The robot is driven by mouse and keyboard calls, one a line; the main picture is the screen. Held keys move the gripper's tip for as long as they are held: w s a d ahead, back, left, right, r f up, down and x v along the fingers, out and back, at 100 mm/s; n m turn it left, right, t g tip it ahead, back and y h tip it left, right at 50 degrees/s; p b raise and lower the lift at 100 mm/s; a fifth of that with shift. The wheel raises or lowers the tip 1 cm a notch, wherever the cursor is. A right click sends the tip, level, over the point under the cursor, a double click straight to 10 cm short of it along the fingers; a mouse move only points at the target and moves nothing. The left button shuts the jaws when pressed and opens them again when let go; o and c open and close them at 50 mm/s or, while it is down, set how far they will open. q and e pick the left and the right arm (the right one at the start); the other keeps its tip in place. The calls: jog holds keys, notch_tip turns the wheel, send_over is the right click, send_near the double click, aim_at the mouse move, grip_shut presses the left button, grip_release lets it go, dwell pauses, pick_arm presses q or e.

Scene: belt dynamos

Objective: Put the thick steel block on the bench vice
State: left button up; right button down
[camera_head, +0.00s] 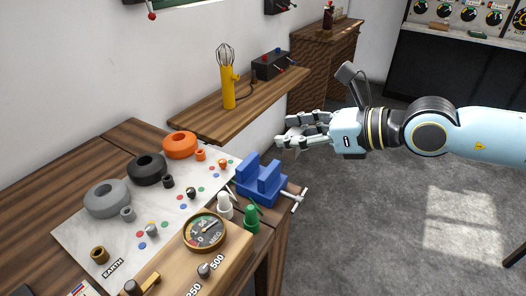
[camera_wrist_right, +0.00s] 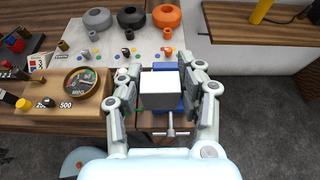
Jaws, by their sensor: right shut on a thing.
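The blue bench vice (camera_head: 262,187) stands at the right edge of the wooden bench, its two jaws upright with a gap between them. My right gripper (camera_head: 294,137) is above and to the right of the vice in the head view. It is shut on the thick steel block (camera_wrist_right: 161,91), a pale grey box seen between the fingers in the right wrist view. There the block covers most of the vice (camera_wrist_right: 165,67), whose blue edges and screw handle show around it. In the head view the fingers mostly hide the block. My left gripper is in neither view.
A wooden box with a round meter (camera_head: 205,231) and white and green terminals (camera_head: 251,216) stands close to the vice. Grey, black and orange rings (camera_head: 180,145) sit on a white board. A shelf holds a yellow whisk-like tool (camera_head: 228,92). Open floor lies to the right.

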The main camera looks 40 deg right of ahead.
jog(key=shift+p+v, duration=0.6)
jog(key=shift+v, duration=0.55)
jog(key=b, duration=0.9)
send_over(258, 158)
jog(key=s+a, duration=0.2)
jog(key=s, duration=0.1)
notch_tip(258, 158, down, 7)
pick_arm(q)
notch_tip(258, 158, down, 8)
jog(key=b, duration=0.1)
pick_arm(e)
jog(key=shift+f, duration=1.95)
pick_arm(q)
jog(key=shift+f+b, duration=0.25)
jog(key=shift+b, duration=0.2)
pick_arm(e)
jog(key=shift+f, duration=0.6)
jog(key=c, duration=0.8)
grip_release()
jog(key=shift+c, duration=0.2)
